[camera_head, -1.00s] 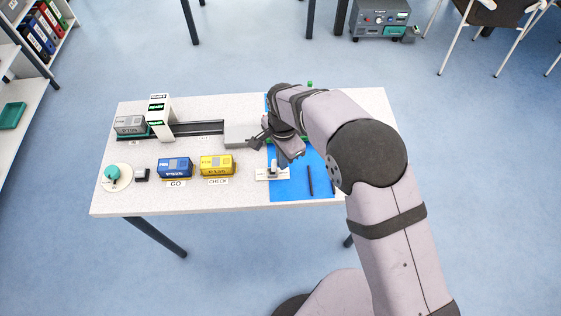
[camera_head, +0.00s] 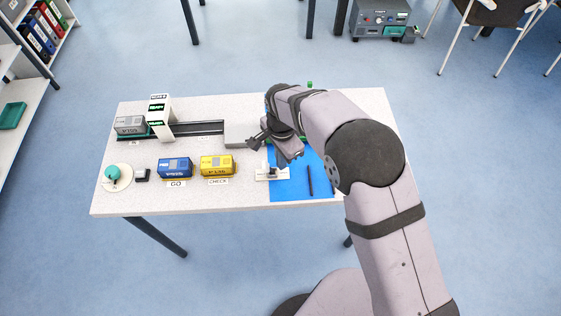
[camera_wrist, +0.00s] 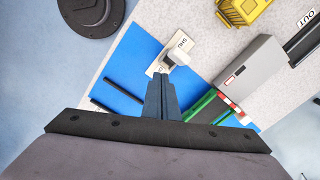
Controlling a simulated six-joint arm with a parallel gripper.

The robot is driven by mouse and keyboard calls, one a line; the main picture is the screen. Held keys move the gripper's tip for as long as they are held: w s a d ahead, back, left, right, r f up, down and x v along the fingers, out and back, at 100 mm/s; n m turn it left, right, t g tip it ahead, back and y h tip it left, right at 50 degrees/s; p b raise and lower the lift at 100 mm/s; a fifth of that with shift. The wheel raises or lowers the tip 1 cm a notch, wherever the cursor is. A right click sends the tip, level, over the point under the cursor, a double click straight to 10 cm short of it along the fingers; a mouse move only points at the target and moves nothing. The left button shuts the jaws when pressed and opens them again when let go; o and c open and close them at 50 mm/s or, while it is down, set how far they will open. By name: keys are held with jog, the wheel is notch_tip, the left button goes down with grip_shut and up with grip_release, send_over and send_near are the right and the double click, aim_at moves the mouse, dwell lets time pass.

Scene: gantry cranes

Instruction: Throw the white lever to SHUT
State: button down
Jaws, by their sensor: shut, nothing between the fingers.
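The white lever (camera_head: 273,166) stands on a small pale plate (camera_head: 261,175) at the table's front edge, over the left border of a blue mat. In the wrist view the lever's white knob (camera_wrist: 178,57) is just ahead of my fingertips. The lettering "SHU" shows on the plate (camera_wrist: 184,41) beside it; the rest of the label is hidden. My gripper (camera_head: 284,161) is shut and empty, pointing down close to the lever on its right. In the wrist view my gripper (camera_wrist: 163,78) almost meets the knob; I cannot tell whether they touch.
A yellow block (camera_head: 217,166) and a blue block (camera_head: 175,168) stand left of the lever. A grey box (camera_head: 239,135) ends a dark rail (camera_head: 198,128) behind them. Dark sticks lie on the blue mat (camera_head: 291,188). A green dial (camera_head: 112,173) sits far left.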

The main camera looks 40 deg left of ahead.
notch_tip(320, 180, up, 7)
jog(key=p, duration=0.5)
dwell(0.4)
dwell(0.6)
